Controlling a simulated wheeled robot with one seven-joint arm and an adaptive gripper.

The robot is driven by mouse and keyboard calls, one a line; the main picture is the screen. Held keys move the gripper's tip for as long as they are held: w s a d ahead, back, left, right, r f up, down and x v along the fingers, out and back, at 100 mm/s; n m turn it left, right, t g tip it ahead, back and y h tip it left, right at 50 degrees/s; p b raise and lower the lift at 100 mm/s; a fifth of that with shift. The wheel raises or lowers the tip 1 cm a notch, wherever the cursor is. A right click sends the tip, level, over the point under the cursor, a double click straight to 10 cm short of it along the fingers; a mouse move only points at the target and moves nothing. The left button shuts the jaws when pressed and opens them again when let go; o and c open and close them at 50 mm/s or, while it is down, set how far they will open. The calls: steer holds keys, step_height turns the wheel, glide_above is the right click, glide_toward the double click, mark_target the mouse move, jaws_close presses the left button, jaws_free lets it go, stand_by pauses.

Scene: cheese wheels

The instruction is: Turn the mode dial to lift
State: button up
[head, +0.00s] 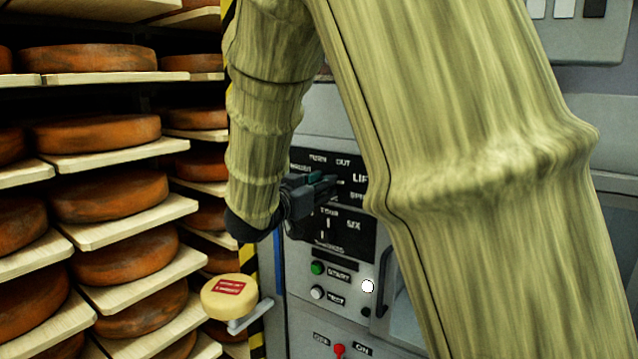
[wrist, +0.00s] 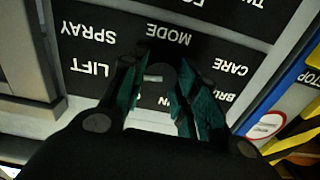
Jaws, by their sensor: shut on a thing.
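The dark mode dial (wrist: 163,75) sits on a black panel with white words, upside down in the wrist view. The word MODE stands by it, with LIFT and SPRAY on the left and CARE on the right. A short pale mark shows on the dial, lying roughly level; which word it points at is hard to tell. My gripper (wrist: 158,100) is shut on the dial, a teal finger pad on each side. In the head view my gripper (head: 318,186) reaches the mode panel (head: 352,165) from the left and hides the dial.
Below is a second dial panel (head: 345,236), then a green START button (head: 317,268), a white button (head: 317,292) and a red switch (head: 339,350). Shelves of cheese wheels (head: 108,195) fill the left. A pale cheese (head: 230,298) rests on a small support beside the cabinet.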

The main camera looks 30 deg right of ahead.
steer(key=n+p, duration=0.2)
steer(key=p, duration=0.2)
steer(key=shift+r+n, duration=0.15)
steer(key=shift+n, duration=0.15)
steer(key=o, duration=1)
steer(key=shift+c, duration=0.2)
